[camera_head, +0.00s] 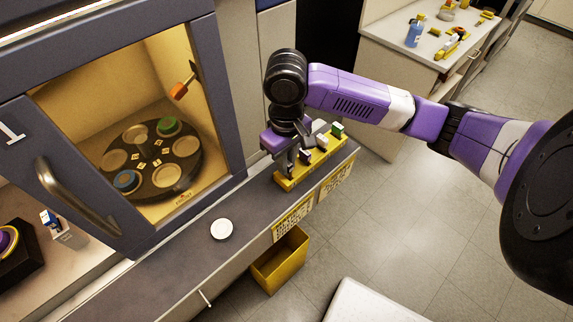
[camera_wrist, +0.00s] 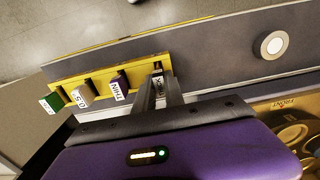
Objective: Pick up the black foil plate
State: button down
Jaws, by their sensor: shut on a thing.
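My gripper (camera_head: 288,172) points down at the near-left end of a yellow rack (camera_head: 318,165). In the wrist view, its fingers (camera_wrist: 165,92) are shut on the black foil plate (camera_wrist: 158,82), a small dark piece with a white label, mostly hidden between them. The plate is at the right end of the yellow rack (camera_wrist: 100,73); I cannot tell whether it is still seated there. Beside it in the rack stand a purple plate marked THIN (camera_wrist: 119,86), a white plate (camera_wrist: 83,95) and a green plate (camera_wrist: 53,102).
A dark-framed enclosure (camera_head: 225,95) holds a round turntable (camera_head: 150,178) with several discs. A white round disc (camera_head: 222,229) lies on the grey bench (camera_head: 180,258). A yellow bin (camera_head: 280,262) stands below the bench edge. The bench around the white disc is clear.

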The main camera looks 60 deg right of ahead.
notch_tip(320, 180, up, 19)
jog(key=shift+f+p, duration=0.15)
jog(key=shift+p, duration=0.25)
jog(key=c, duration=2.2)
grip_release()
